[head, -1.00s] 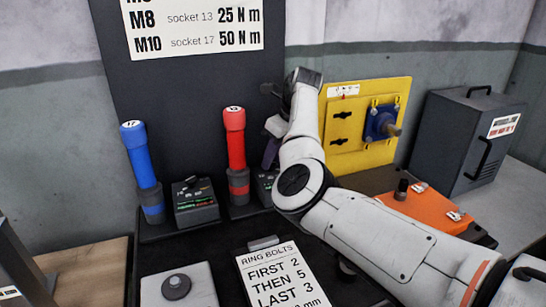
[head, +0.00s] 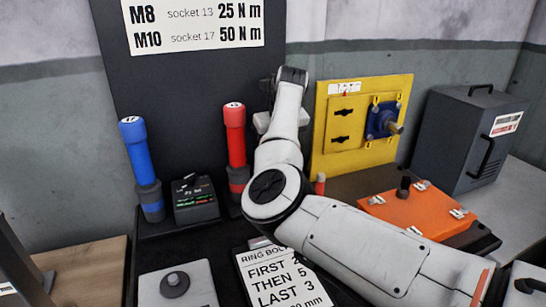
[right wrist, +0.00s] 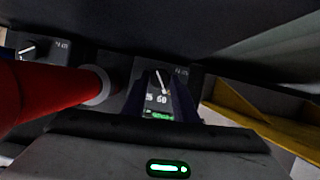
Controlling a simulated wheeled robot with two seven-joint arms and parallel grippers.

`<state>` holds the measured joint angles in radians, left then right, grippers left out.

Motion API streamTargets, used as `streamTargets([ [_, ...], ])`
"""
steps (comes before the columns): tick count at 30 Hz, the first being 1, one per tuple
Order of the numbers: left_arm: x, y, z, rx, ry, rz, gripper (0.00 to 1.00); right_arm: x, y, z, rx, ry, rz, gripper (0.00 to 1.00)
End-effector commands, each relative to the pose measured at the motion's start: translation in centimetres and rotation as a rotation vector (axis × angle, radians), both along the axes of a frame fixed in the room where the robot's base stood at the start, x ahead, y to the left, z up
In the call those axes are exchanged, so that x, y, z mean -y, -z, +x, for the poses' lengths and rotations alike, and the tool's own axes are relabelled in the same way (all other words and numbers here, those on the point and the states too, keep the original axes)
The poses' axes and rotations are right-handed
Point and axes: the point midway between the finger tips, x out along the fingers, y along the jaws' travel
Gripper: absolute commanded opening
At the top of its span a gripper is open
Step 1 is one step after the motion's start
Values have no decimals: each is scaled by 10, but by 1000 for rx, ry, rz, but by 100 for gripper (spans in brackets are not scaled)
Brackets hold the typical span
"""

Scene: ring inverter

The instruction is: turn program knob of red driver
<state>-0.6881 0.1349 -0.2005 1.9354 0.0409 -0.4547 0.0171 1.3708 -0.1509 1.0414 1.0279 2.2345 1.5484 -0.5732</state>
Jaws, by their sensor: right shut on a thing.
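The red driver (head: 235,150) stands upright in its holder in the head view, marked 13 on top. It shows as a large red cylinder (right wrist: 45,95) at the left of the right wrist view. Its control box (right wrist: 187,72) is hidden behind my right arm in the head view. In the right wrist view, the box has a knob (right wrist: 158,80) with a white pointer line and a small display below it, partly covered. My right gripper (right wrist: 163,103) is shut on this knob, its dark fingers on either side. My left gripper is in neither view.
A blue driver (head: 141,165) and its control box (head: 196,201) stand to the left of the red driver. A yellow panel (head: 345,155), an orange cover (head: 418,208) and a dark cabinet (head: 465,140) are at the right. A card (head: 280,278) lies in front.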

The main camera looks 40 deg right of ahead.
Motion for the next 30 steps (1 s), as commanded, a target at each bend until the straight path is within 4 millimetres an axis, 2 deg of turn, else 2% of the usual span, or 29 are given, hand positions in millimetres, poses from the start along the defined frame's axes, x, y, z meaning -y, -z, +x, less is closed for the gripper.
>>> streamTargets([
  [9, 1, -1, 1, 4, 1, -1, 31, -2, -1, 1, 3, 108, 0, 4],
  [23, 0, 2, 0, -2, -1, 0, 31, -1, -2, 1, 4, 121, -1, 4],
  [24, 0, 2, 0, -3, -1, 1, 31, -1, -2, 1, 5, 121, -1, 31],
  [27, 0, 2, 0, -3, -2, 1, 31, -1, -2, 1, 4, 121, -1, 45],
  [30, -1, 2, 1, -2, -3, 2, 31, -1, -1, 1, 3, 121, -1, 45],
])
